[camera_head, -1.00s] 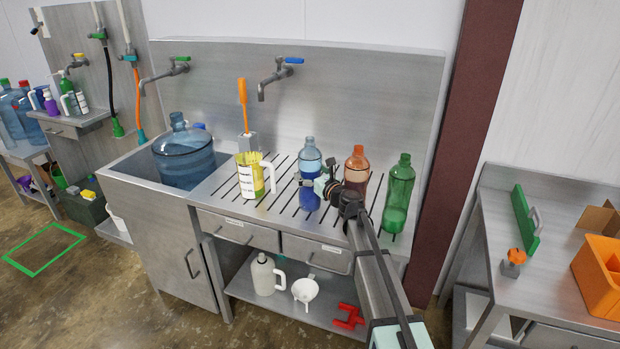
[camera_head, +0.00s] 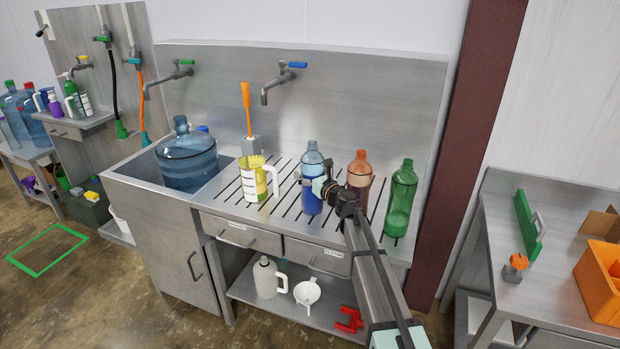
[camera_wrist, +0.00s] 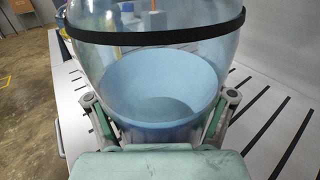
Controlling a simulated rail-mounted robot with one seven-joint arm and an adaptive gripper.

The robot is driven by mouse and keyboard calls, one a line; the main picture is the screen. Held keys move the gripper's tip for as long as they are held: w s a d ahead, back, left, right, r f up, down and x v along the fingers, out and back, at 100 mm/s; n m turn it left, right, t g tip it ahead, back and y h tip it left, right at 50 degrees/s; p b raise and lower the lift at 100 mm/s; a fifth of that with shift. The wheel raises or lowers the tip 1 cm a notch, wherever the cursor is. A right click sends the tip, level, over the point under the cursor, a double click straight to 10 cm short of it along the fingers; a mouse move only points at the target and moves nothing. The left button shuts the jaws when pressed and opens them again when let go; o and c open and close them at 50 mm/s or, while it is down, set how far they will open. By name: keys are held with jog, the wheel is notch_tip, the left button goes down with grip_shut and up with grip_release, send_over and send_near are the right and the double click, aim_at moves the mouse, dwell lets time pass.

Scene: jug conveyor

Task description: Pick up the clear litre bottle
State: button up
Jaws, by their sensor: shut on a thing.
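The clear bottle (camera_head: 312,160) with a bluish tint and a deep blue lower part stands upright at the draining counter. My gripper (camera_head: 317,187) is shut on it from the front right, around mid-height. In the wrist view the clear bottle (camera_wrist: 150,50) fills the middle, with a black band around it and a pale blue lower part inside. The fingers of my gripper (camera_wrist: 160,106) lie on both its sides. Its base looks at or very near the slatted surface; I cannot tell whether it touches.
A brown bottle (camera_head: 359,170) and a green bottle (camera_head: 401,200) stand close on the right. A yellow-and-white jug (camera_head: 254,178) stands left. The sink holds a big blue water jug (camera_head: 187,158). A tap (camera_head: 278,82) projects from the steel back wall. Open space lies above the bottle.

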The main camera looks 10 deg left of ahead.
notch_tip(320, 180, up, 20)
jog(key=b, duration=0.1)
dwell(0.5)
